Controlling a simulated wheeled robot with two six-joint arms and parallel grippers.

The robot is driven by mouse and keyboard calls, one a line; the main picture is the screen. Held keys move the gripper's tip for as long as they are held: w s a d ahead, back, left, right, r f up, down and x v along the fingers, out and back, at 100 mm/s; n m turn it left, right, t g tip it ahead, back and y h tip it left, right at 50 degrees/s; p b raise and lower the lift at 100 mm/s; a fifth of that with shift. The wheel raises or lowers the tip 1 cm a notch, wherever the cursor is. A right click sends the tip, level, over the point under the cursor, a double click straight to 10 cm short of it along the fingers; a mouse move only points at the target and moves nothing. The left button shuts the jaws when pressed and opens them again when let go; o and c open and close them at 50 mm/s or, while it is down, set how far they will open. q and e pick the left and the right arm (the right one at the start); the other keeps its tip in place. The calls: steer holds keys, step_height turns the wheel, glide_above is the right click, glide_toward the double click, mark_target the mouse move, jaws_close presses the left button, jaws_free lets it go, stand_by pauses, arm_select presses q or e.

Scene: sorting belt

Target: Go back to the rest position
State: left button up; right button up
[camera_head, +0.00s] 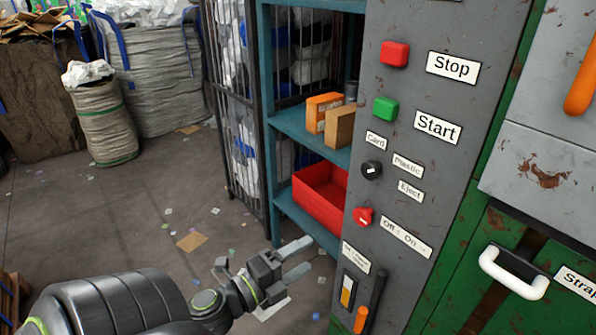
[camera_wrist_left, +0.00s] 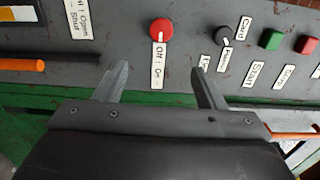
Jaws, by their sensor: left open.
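My left gripper (camera_head: 298,257) is open and empty in the head view, in front of the lower left part of the grey control panel (camera_head: 408,165). Its two fingers stand apart in the left wrist view (camera_wrist_left: 160,84), with the red Off/On knob (camera_wrist_left: 161,29) beyond and above the gap between them. The knob (camera_head: 362,216) is not touched by the fingers. My right gripper is in neither view.
The panel carries a red Stop button (camera_head: 394,54), a green Start button (camera_head: 385,108), a black selector knob (camera_head: 371,170) and an orange-handled lever (camera_head: 361,318). A teal shelf (camera_head: 290,122) holds boxes and a red bin (camera_head: 318,197). Open floor (camera_head: 150,215) lies left.

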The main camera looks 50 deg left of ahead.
arm_select(q)
steer(key=shift+s, duration=0.1)
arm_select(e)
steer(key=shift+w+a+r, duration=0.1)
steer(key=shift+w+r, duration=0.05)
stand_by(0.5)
